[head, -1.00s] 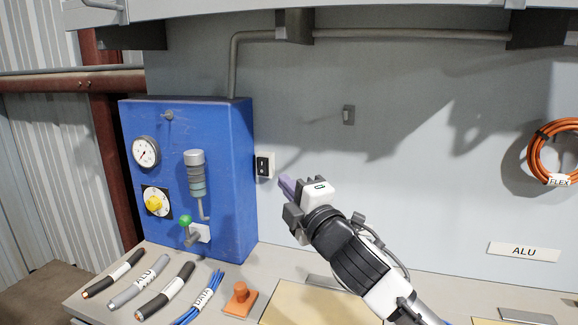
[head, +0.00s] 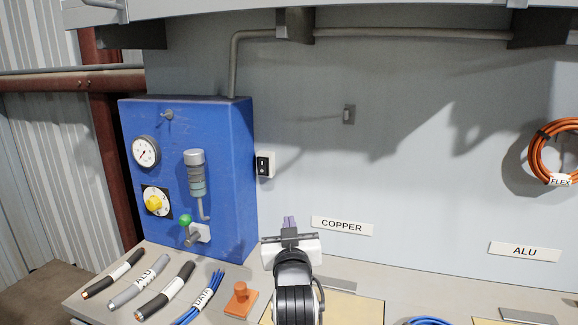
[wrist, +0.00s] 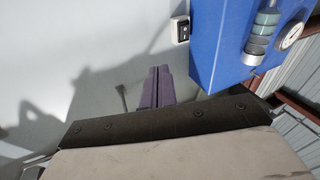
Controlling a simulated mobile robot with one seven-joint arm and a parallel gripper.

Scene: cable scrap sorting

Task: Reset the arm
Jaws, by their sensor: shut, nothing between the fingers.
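My gripper (head: 289,222) is in the lower middle of the head view, above the workbench and in front of the grey back wall. Its purple fingers point toward the wall and are shut together with nothing between them. In the wrist view the gripper fingers (wrist: 158,85) also lie side by side, with the grey wall beyond. My wrist hides part of the bench below it.
A blue panel (head: 228,150) with gauge, yellow knob and green-tipped lever stands left. Labelled cable pieces (head: 165,290) and an orange block (head: 241,300) lie on the bench. A wall switch (head: 265,164) and COPPER sign (head: 342,226) are nearby. An orange coil (head: 541,150) hangs right.

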